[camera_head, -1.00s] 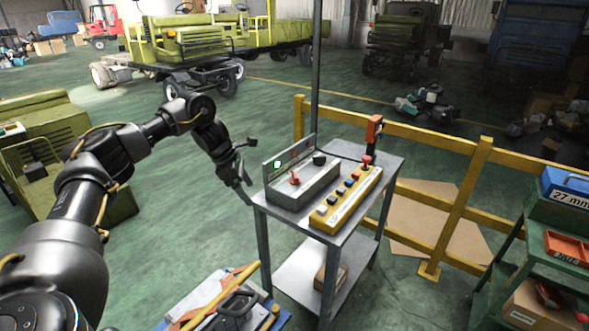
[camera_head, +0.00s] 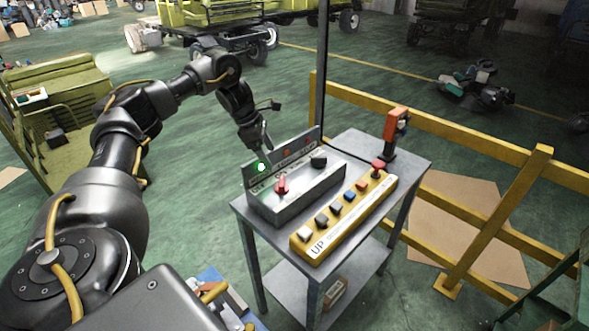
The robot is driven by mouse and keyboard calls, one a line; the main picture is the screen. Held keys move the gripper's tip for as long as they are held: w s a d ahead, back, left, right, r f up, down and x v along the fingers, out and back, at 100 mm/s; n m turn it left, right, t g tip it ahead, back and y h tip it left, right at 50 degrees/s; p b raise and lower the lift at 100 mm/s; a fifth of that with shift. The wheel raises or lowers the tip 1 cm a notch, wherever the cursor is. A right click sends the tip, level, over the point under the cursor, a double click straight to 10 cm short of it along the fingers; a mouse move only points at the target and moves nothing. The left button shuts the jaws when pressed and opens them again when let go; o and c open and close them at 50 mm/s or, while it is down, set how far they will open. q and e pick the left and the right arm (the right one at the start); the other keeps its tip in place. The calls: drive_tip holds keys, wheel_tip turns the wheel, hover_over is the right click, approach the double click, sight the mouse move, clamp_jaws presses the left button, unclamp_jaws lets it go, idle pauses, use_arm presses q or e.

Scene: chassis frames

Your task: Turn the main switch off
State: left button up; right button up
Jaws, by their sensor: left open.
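A grey control box (camera_head: 300,198) stands on a metal table. It carries a red switch (camera_head: 282,185) on its left part and a black knob (camera_head: 318,160) on its right. The raised back plate has a lit green lamp (camera_head: 262,167) at its left and dark red marks farther right. My left gripper (camera_head: 270,130) is open and empty, with its fingers spread wide. Its lower finger is just behind and above the back plate, close to the green lamp; I cannot tell whether it touches. My right gripper is out of view.
A yellow button pendant (camera_head: 345,215) marked UP lies in front of the box on the table (camera_head: 410,160). An orange handheld device (camera_head: 395,130) stands at the far right corner. A thin post rises behind the table. A yellow railing (camera_head: 500,145) runs behind and right.

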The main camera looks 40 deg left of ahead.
sight(281, 181)
use_arm(q)
drive_tip(key=x, duration=0.6)
drive_tip(key=s+x, duration=0.1)
drive_tip(key=x, duration=0.1)
drive_tip(key=shift+w+d+f, duration=0.1)
drive_tip(key=shift+d+f, duration=0.2)
drive_tip(key=shift+f, duration=0.15)
drive_tip(key=shift+w+f, duration=0.1)
drive_tip(key=shift+f, duration=0.2)
drive_tip(key=shift+w+d+f, duration=0.1)
drive_tip(key=shift+w+f, duration=0.05)
drive_tip(key=shift+f, duration=0.15)
drive_tip(key=c, duration=1)
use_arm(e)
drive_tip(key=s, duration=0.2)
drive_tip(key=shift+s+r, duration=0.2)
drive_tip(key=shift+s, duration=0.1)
